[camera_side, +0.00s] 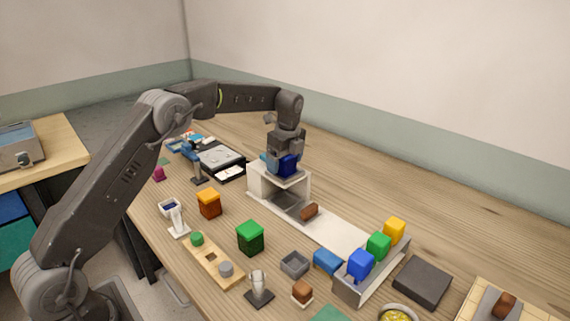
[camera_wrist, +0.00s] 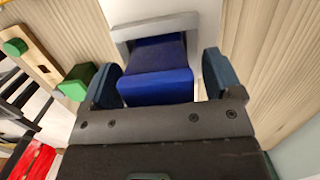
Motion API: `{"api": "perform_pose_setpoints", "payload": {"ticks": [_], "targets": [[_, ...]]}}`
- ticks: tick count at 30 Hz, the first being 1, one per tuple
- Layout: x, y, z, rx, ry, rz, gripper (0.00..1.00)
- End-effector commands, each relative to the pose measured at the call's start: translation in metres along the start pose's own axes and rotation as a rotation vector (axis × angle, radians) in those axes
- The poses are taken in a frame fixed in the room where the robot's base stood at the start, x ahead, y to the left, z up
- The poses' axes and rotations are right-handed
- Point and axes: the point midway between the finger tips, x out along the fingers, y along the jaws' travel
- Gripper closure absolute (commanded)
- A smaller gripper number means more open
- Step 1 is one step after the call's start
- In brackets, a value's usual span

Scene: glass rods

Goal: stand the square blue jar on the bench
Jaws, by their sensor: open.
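The square blue jar (camera_side: 289,165) is on top of a white raised housing (camera_side: 262,183) at the back of the bench (camera_side: 450,212). In the wrist view the jar (camera_wrist: 156,82) shows dark blue, between the two fingers. My gripper (camera_side: 283,160) is over the housing, its jaws open on either side of the jar. In the wrist view the gripper (camera_wrist: 160,80) shows a gap at the right finger; contact at the left finger is hard to tell. The jar's underside is hidden.
A white track (camera_side: 335,235) runs from the housing to a grey tray (camera_side: 372,285) with blue, green and yellow blocks. A brown piece (camera_side: 309,211) sits on the track. Green (camera_side: 250,239) and orange (camera_side: 208,204) jars stand in front. The bench behind the track is clear.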

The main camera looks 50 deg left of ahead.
Motion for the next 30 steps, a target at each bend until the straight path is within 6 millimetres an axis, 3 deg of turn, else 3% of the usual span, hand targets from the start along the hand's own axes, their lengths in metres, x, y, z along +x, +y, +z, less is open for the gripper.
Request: {"api": "perform_pose_setpoints", "payload": {"ticks": [6,26,30], "targets": [[0.0003,0.0000,0.0003,0.000,0.000,0.000,0.17],[-0.0008,-0.0002,0.0003,0.000,0.000,-0.001,0.80],[-0.0009,-0.0002,0.0003,0.000,0.000,-0.001,0.80]]}}
